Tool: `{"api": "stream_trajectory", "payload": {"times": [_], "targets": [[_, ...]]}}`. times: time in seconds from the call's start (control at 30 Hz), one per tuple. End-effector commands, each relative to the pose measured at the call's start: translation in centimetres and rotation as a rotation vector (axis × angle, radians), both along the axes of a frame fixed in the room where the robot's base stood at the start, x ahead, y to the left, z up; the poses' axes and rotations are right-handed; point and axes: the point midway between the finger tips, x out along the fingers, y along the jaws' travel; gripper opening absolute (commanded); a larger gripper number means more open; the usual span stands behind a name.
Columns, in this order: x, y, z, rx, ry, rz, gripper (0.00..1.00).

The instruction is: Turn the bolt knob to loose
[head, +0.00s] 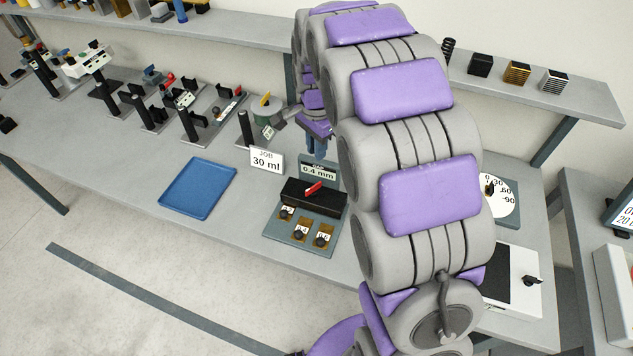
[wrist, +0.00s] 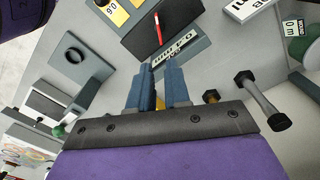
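No knob in view is marked as the bolt knob or as loose, so I cannot tell which one it is. A black block with a red lever (head: 313,188) sits on a grey fixture under a 0.4 mm sign (head: 318,171). The same red lever (wrist: 157,30) shows ahead of my fingers in the wrist view. A white dial (head: 501,205) with numbers and a black knob stands at the right. My gripper (head: 318,148) is above the bench behind the fixture. In the wrist view my gripper (wrist: 159,66) has its two blue fingers apart, with no object clearly held.
A blue tray (head: 198,188) lies left of the fixture. A JOB 30 ml card (head: 266,161) stands between them. Several small stands line the bench's back left. A grey rod with black ends (wrist: 259,102) shows near my gripper's right side. My arm hides the bench's middle right.

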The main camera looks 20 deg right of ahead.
Motion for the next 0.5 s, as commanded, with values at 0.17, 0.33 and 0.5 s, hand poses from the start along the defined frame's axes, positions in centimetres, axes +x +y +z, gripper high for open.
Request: {"api": "stream_trajectory", "payload": {"times": [0.17, 0.33, 0.5], "targets": [[-0.1, 0.0, -4.0, 0.0, 0.004, 0.001, 0.17], [-0.2, 0.0, -7.4, -0.001, 0.006, 0.002, 0.17], [-0.1, 0.1, -10.4, 0.0, 0.003, 0.002, 0.17]]}}
